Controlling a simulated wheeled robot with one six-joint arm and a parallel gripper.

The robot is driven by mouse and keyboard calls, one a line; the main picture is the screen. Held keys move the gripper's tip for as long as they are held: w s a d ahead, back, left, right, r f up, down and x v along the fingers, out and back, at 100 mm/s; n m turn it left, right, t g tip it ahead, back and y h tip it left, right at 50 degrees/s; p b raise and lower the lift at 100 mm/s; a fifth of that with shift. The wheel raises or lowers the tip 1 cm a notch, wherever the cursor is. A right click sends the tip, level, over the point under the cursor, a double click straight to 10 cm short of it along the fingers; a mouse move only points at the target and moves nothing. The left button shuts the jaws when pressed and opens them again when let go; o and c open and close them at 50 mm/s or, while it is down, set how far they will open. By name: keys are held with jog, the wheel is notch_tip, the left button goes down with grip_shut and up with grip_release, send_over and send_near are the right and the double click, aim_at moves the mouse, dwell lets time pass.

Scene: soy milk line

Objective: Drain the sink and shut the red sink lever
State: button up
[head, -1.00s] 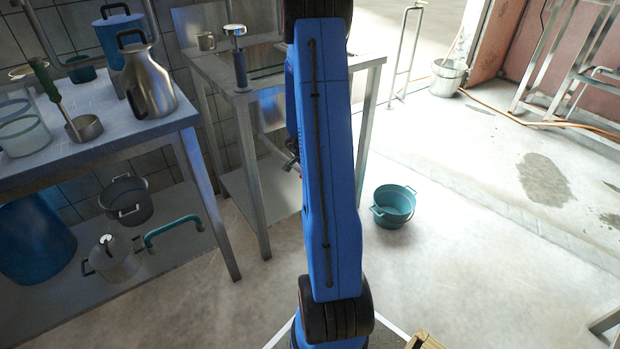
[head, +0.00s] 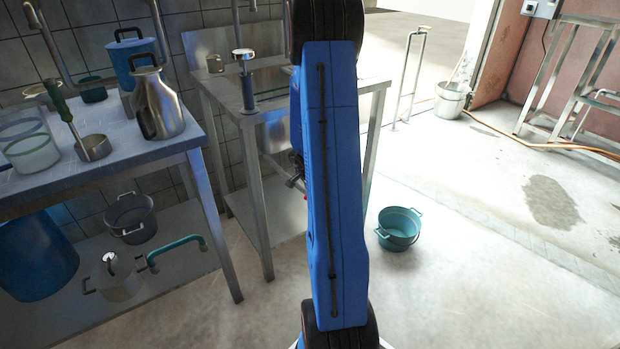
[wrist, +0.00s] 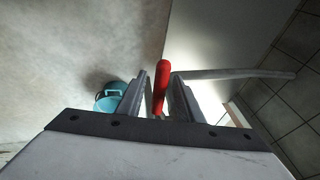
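The steel sink stand (head: 222,88) is behind my blue arm in the head view, with its basin partly hidden. A small red tip, apparently the sink lever (head: 305,196), shows beside my arm under the sink. In the wrist view the red lever (wrist: 162,82) points up the picture between the two fingers of my gripper (wrist: 160,88). The fingers are apart, with a gap beside the lever; I cannot tell if either one touches it. The water in the basin cannot be made out.
A teal bucket (head: 399,228) stands on the floor right of the sink stand; it also shows in the wrist view (wrist: 110,97). A grey pipe (wrist: 240,73) runs right of the lever. A table (head: 110,150) with pots stands left.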

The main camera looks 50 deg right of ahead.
jog(key=v, duration=1.4)
jog(key=shift+s+r, duration=0.1)
